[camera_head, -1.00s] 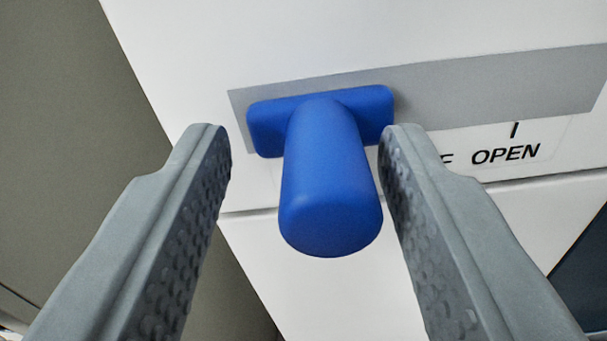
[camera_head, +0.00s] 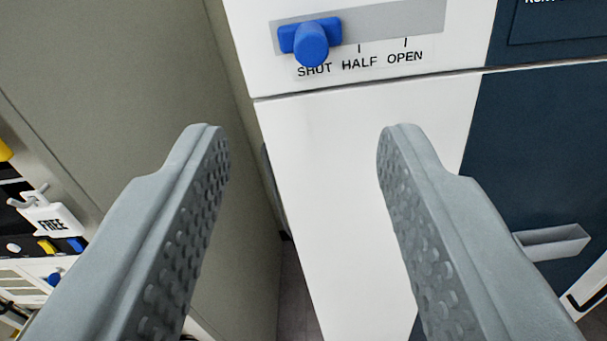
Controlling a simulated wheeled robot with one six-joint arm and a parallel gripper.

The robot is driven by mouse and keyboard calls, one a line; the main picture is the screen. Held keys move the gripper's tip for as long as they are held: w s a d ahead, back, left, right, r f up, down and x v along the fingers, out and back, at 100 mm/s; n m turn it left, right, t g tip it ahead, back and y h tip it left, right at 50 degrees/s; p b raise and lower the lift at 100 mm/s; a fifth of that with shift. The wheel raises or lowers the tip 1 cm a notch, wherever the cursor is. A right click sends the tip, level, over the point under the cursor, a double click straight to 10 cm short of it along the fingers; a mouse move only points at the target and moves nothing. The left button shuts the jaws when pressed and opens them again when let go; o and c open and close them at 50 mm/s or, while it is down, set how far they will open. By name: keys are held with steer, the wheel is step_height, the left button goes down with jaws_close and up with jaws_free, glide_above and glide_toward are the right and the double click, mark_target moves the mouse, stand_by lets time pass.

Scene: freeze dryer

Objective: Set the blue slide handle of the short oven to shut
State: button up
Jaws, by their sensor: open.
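The blue slide handle (camera_head: 311,44) sits at the left end of its grey track (camera_head: 395,22) on the white front panel. It stands above the printed word SHUT (camera_head: 314,71); the HALF and OPEN marks are to its right. My gripper (camera_head: 303,140) is open and empty. Its two fingers are apart from the handle, which shows above and beyond the fingertips.
A dark blue door with a grey pull handle (camera_head: 552,242) is at the right. A grey-green wall (camera_head: 130,90) is at the left. A narrow gap runs beside the white cabinet.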

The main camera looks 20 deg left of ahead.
steer(key=shift+v, duration=1.35)
steer(key=s+d+f+g+h, duration=0.1)
steer(key=d+f, duration=0.5)
steer(key=d, duration=0.5)
steer(key=d+f+g, duration=0.1)
steer(key=d+f, duration=0.4)
steer(key=d, duration=0.6)
steer(key=s+d+f+t+h, duration=0.1)
steer(key=s+d+f+h, duration=0.1)
steer(key=s+d+f, duration=0.4)
steer(key=s+d+f+m+t+h, duration=0.1)
steer(key=s+d+f, duration=0.6)
steer(key=d, duration=0.7)
step_height(320, 180, down, 3)
steer(key=shift+s+r+h, duration=0.15)
steer(key=shift+s+h, duration=0.05)
steer(key=shift+h, duration=0.3)
